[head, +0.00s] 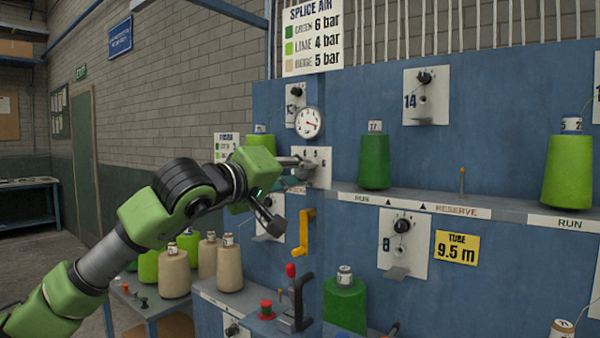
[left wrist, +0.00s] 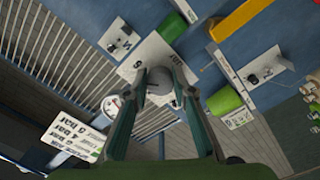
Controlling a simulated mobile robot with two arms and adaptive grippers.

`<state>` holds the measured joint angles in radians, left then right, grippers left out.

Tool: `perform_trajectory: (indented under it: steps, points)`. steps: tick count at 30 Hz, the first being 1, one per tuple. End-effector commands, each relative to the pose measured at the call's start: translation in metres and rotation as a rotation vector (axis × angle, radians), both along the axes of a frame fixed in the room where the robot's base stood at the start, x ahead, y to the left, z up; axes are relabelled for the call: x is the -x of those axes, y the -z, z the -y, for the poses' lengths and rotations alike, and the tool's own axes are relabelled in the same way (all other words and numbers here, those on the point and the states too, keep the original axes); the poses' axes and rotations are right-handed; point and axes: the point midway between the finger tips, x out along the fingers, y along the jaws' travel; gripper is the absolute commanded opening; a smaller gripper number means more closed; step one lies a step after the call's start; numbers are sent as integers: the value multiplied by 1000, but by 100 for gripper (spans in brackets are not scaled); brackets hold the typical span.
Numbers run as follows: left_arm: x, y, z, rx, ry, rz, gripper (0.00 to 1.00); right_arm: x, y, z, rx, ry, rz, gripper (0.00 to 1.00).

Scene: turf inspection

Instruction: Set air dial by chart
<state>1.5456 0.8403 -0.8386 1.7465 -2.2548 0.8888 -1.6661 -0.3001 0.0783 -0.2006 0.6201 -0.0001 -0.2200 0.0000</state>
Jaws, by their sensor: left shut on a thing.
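The splice air chart (head: 313,38) hangs at top centre in the head view and reads green 6 bar, lime 4 bar, beige 5 bar. It also shows in the left wrist view (left wrist: 73,140). Below it is a round white gauge (head: 309,122) with a red needle; its exact reading is too small to tell. Under the gauge is the white air dial plate (head: 322,160). My left gripper (head: 297,164) is at this plate, its fingers shut on the grey dial knob (left wrist: 159,82). The fingers hide part of the knob and markings. My right gripper is not in view.
A shelf (head: 410,201) carries a dark green cone (head: 374,160) and a lime cone (head: 567,170). A yellow crank handle (head: 304,233) and a red-topped lever (head: 293,288) stand below the dial. Beige cones (head: 174,273) stand at lower left.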

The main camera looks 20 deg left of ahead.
Motion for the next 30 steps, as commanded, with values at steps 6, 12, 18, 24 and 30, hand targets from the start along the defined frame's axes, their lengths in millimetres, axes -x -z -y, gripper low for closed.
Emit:
perform_trajectory:
  steps: [6,12,18,24,30]
  points:
    - [0,2,0,-129,0,42,3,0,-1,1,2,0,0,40]
    - [-1,3,0,-202,1,68,3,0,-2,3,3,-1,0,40]
    - [-1,4,0,-233,1,78,3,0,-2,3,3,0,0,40]
    - [-1,4,0,-239,1,80,3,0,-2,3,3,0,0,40]
    - [-1,4,0,-238,2,79,3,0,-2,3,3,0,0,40]
